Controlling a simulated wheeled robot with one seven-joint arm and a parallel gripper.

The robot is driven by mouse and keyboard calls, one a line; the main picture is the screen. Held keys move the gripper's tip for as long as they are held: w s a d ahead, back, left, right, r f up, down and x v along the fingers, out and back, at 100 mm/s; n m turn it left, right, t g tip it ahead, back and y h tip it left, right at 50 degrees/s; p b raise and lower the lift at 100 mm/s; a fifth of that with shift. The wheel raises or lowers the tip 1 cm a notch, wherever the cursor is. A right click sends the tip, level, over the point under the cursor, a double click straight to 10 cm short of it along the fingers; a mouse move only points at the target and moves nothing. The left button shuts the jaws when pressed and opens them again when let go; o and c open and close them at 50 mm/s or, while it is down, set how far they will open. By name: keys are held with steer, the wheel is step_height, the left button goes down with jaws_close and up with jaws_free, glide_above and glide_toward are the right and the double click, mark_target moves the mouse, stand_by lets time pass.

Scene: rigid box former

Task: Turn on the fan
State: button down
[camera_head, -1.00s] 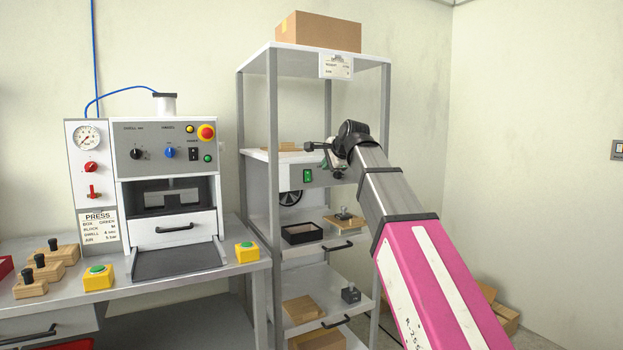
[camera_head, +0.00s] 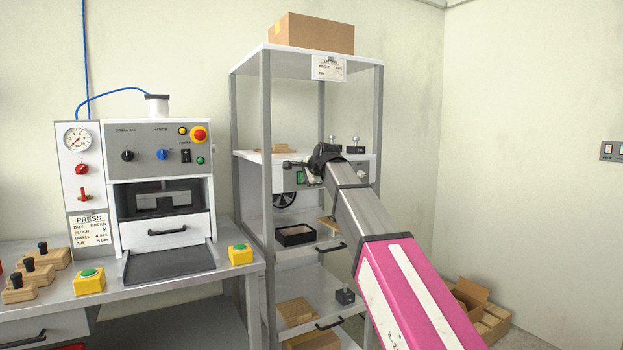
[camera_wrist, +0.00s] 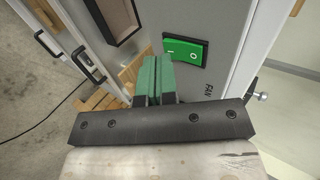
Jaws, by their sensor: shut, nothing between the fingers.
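A green rocker switch (camera_wrist: 185,52) marked I and O sits on a grey panel lettered FAN in the wrist view. Which side of the rocker is pressed in, I cannot tell. My gripper (camera_wrist: 154,65) is shut and empty. Its green fingertips are beside the switch's I end, to its left in the wrist view; whether they touch it or the panel is unclear.
The shelf unit's post (camera_head: 268,180) stands left of the panel. A black tray (camera_head: 295,235) lies on a shelf below. The press (camera_head: 160,205) and its bench are at left. A plate with wall switches (camera_head: 612,151) is at far right.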

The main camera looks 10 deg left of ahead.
steer(key=shift+w+a+f, duration=0.1)
steer(key=shift+w+a, duration=0.3)
steer(key=shift+w, duration=0.2)
steer(key=shift+w+a, duration=0.1)
steer(key=shift+w, duration=0.05)
steer(key=shift+r, duration=0.8)
